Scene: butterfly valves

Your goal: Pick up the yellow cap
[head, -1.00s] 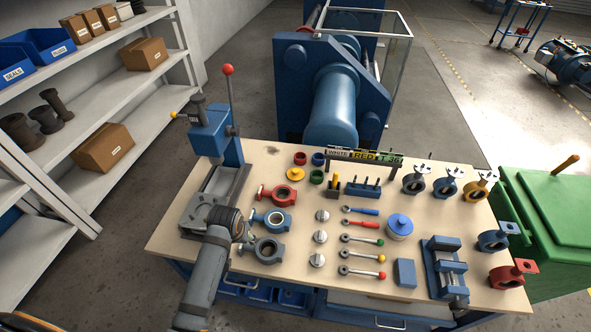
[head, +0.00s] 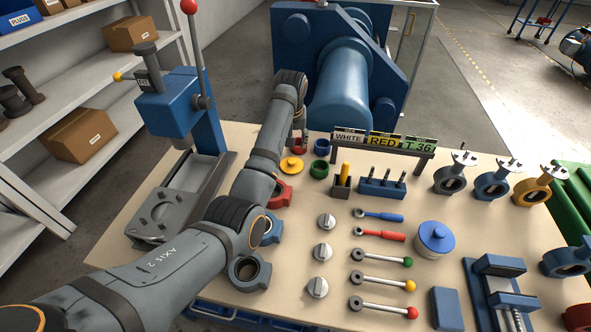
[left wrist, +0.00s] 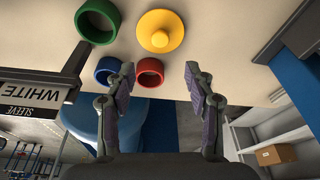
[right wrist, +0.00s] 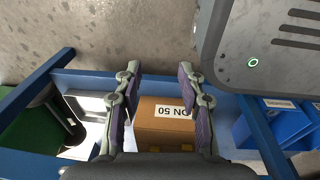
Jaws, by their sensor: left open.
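The yellow cap (head: 291,166) is a round disc with a small knob, lying on the workbench (head: 290,235) near its far edge. In the left wrist view the yellow cap (left wrist: 160,32) sits beyond my fingertips, roughly centred between them and not touched. My left gripper (left wrist: 159,72) is open and empty, with the red ring (left wrist: 150,72) showing between its fingers. In the head view my left arm reaches across the bench, and the gripper is at the far edge, mostly hidden by the arm. My right gripper (right wrist: 158,70) is open and empty, low beside the bench.
A green ring (head: 319,169) lies right of the cap, and a blue ring (left wrist: 108,70) is beside the red one. A sign stand (head: 383,146) stands to the right. A blue press (head: 172,105) stands on the left. In the right wrist view a cardboard box (right wrist: 165,140) is below.

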